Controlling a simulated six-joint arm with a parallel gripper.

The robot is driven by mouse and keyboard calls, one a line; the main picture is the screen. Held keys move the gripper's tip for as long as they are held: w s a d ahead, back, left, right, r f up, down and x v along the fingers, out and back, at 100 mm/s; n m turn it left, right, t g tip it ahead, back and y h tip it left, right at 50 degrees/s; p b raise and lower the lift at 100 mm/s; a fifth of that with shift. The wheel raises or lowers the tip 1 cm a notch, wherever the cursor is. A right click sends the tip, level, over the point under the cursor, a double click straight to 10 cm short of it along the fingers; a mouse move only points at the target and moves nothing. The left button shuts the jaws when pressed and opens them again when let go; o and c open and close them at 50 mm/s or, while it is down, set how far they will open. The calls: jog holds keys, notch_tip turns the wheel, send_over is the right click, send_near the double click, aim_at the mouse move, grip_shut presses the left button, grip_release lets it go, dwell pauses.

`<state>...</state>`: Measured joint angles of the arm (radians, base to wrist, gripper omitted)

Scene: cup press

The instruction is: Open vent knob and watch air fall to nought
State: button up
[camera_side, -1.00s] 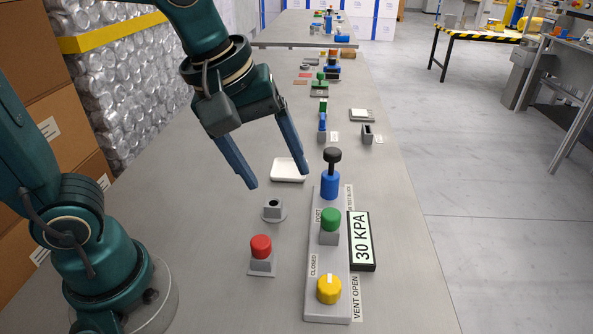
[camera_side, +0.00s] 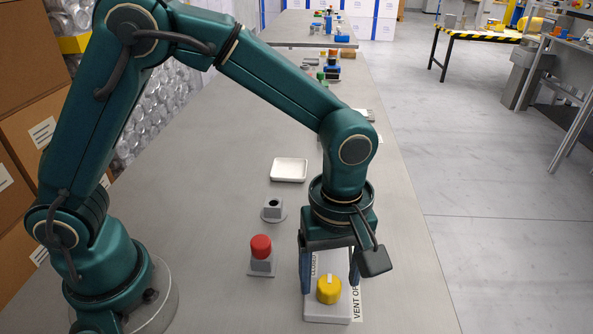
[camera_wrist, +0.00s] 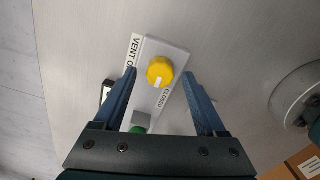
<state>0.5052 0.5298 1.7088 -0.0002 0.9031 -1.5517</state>
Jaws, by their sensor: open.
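The yellow vent knob (camera_side: 329,289) sits on the near end of the grey panel (camera_side: 326,312), between the "CLOSED" and "VENT OPEN" labels. In the wrist view the knob (camera_wrist: 160,71) has a white mark that points toward the "CLOSED" label (camera_wrist: 166,96). My gripper (camera_side: 332,290) points down over the panel. In the wrist view my gripper (camera_wrist: 158,72) is open, one blue finger on each side of the panel, with the knob between and just beyond the tips. I see no contact. The pressure display is hidden behind my arm in the side view; only its edge (camera_wrist: 107,90) shows in the wrist view.
A red button (camera_side: 261,246) on a grey base stands left of the panel. A grey socket (camera_side: 273,210) and a white tray (camera_side: 289,170) lie farther back. A green part (camera_wrist: 138,130) of the panel shows near my gripper. The table is clear toward the near left.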

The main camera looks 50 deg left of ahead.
jog(key=shift+f, duration=0.65)
jog(key=shift+c, duration=0.2)
grip_shut()
